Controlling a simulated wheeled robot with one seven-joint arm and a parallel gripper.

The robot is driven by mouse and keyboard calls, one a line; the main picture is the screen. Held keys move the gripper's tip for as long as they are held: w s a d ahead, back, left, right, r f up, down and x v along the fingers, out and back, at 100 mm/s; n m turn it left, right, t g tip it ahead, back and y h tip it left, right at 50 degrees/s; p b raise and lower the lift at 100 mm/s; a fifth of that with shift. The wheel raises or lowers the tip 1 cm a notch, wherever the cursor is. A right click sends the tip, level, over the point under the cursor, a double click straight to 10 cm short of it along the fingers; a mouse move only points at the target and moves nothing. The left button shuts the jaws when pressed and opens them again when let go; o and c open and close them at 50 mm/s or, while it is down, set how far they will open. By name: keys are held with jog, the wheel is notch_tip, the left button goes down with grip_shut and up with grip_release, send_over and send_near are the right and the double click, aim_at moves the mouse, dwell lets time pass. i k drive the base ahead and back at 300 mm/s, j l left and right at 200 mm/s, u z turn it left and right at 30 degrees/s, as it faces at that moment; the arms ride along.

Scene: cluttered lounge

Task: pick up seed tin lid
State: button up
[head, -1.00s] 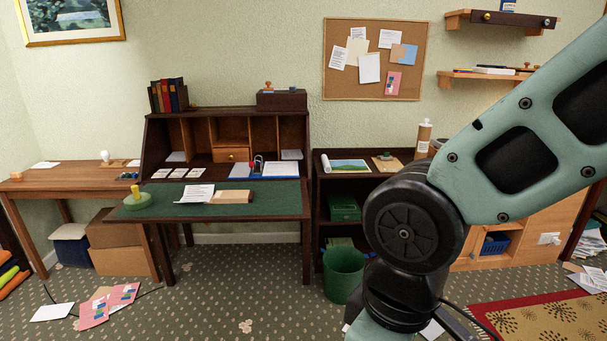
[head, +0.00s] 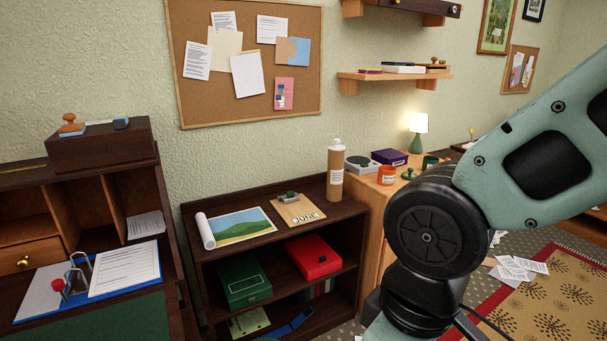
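I cannot make out for certain which thing is the seed tin lid. On the light wood cabinet stand a small green knobbed piece (head: 408,174), an orange jar (head: 387,176) with a pale label, and a dark green container (head: 430,162) partly behind my arm. None of these is clearly a seed tin or its lid at this size. My own arm fills the right side of the head view and hides part of the cabinet top. My gripper is out of the picture.
A dark low bookcase (head: 240,255) holds a green box (head: 243,281) and a red box (head: 314,257). On its top are a picture sheet (head: 240,226), a clipboard (head: 299,210) and a tall bottle (head: 335,172). A dark writing desk (head: 80,180) stands left. Papers (head: 517,268) lie by a rug (head: 560,305).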

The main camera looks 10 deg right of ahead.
aim_at(408, 176)
jog(key=i+l+z, duration=0.15)
jog(key=i+z, duration=0.85)
jog(key=i+l+u, duration=0.15)
jog(key=i, duration=0.6)
jog(key=i+u, duration=0.45)
jog(key=i+l+u, duration=0.15)
jog(key=i+u, duration=0.15)
jog(key=u, duration=0.15)
jog(key=i+l+u, duration=0.4)
jog(key=k+j, duration=0.05)
jog(key=j, duration=0.05)
